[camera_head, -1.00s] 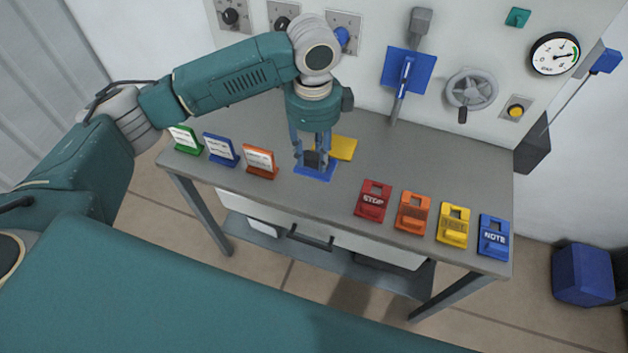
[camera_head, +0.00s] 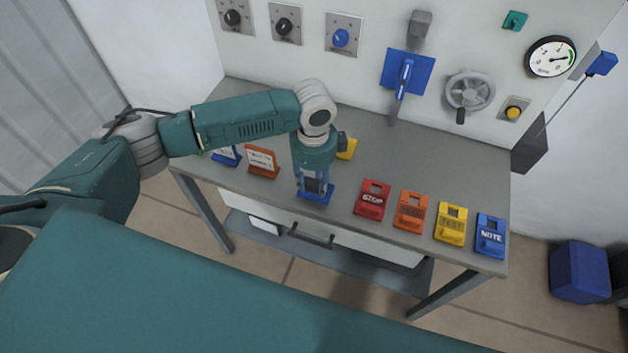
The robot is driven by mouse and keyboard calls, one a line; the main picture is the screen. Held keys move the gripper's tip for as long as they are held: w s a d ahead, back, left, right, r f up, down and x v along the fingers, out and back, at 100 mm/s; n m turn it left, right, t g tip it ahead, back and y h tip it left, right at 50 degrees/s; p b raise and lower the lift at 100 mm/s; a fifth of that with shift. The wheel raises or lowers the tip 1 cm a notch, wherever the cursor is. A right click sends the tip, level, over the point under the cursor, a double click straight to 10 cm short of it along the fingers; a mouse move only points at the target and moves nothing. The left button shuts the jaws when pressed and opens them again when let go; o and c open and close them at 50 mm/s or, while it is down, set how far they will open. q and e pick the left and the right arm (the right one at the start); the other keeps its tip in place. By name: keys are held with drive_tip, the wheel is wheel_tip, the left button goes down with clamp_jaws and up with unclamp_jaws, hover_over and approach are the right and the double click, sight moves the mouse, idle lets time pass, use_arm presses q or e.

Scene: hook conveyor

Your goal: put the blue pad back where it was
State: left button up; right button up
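The blue pad (camera_head: 317,198) is a flat blue plate with a dark block on top, near the table's front edge in the head view. My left gripper (camera_head: 314,189) points down over it, its fingers closed around the dark block. The gripper hides much of the pad. I cannot tell if the pad touches the table or hangs just above it. A yellow pad (camera_head: 347,148) lies behind, partly hidden by my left wrist. My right gripper is not in view.
Upright orange (camera_head: 262,172) and blue (camera_head: 226,160) sign cards stand left. The back wall carries knobs, a blue lever plate (camera_head: 390,72), a handwheel (camera_head: 485,88) and a gauge.

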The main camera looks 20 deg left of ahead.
sight(314, 185)
use_arm(q)
drive_tip(key=shift+o, duration=1.4)
drive_tip(key=shift+f, duration=0.15)
drive_tip(key=shift+w, duration=0.1)
wheel_tip(314, 185, up, 12)
drive_tip(key=b, duration=0.2)
